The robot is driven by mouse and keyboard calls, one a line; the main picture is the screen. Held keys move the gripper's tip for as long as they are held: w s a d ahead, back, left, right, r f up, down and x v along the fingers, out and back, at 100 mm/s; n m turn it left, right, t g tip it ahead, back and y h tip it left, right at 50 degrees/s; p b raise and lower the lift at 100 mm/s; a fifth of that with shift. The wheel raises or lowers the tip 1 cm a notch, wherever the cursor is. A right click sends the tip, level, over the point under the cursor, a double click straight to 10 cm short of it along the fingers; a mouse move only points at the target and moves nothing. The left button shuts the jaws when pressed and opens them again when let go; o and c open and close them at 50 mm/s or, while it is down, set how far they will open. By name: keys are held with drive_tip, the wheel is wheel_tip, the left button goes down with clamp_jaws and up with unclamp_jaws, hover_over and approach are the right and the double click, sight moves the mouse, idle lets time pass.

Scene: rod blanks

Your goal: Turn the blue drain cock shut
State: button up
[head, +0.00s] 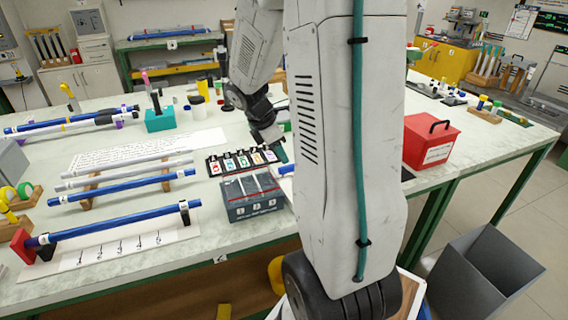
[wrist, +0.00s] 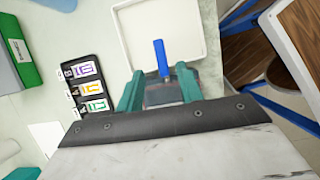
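The blue drain cock (wrist: 162,58) shows in the wrist view as a straight blue handle, pointing nearly along the picture's height. Its upper part lies over a white tray (wrist: 197,30). My gripper (wrist: 160,72) has two teal fingers, standing apart, and the lower end of the handle appears between their tips. I cannot tell whether either finger touches it. What the handle is mounted on is mostly hidden. In the head view my gripper (head: 278,150) is low over the bench, partly behind my arm, and I cannot make out the cock there.
A rack of coloured number cards (head: 240,161) and a dark compartment box (head: 252,211) stand close to my gripper. A red box (head: 430,142) is on the bench to the right. Blue and grey rods (head: 125,190) lie at left. A grey bin (head: 485,275) stands on the floor.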

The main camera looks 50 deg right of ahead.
sight(287, 166)
drive_tip(key=x, duration=0.5)
drive_tip(key=shift+a, duration=0.1)
clamp_jaws()
